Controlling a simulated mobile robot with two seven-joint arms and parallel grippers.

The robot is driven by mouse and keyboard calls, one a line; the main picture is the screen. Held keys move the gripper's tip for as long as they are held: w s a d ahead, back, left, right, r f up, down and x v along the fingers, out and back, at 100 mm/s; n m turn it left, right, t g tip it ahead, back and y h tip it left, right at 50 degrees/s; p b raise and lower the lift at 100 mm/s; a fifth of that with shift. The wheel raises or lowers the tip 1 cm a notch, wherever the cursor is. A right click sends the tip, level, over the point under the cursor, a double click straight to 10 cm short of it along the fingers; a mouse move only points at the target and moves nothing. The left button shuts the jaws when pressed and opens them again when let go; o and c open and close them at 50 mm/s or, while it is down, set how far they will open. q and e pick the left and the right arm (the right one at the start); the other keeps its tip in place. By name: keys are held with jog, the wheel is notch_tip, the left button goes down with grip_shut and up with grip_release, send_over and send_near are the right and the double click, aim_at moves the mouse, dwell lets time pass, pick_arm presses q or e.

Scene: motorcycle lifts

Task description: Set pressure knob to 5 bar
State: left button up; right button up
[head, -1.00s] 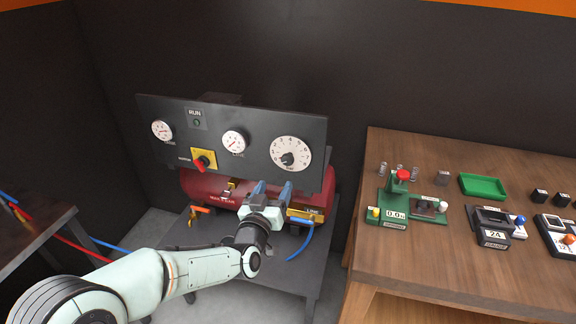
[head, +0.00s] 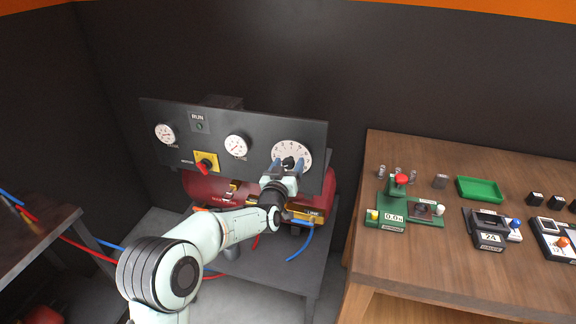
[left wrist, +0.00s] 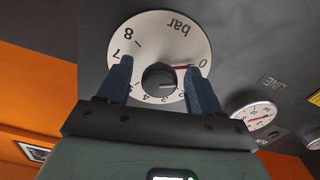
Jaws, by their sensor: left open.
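The pressure dial (head: 301,149) is a white disc with numbers on the right of the dark panel; it shows upside down in the left wrist view (left wrist: 196,45), with "bar", 0, 7 and 8 readable. Its black knob (head: 289,161) sits at the dial's middle and also shows in the left wrist view (left wrist: 159,78). A red line runs from near the knob towards the 0. My left gripper (head: 286,167) is open, in front of the dial. In the left wrist view its two blue fingers (left wrist: 158,70) lie either side of the knob; I cannot tell whether they touch it.
The panel (head: 220,125) also carries two smaller gauges (head: 165,134) (head: 236,146), a RUN lamp and a red switch on yellow (head: 206,163). A red tank (head: 205,187) is below. A wooden bench (head: 440,260) with devices stands at right.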

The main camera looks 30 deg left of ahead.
pick_arm(q)
jog(key=c, duration=1)
jog(key=shift+c, duration=0.2)
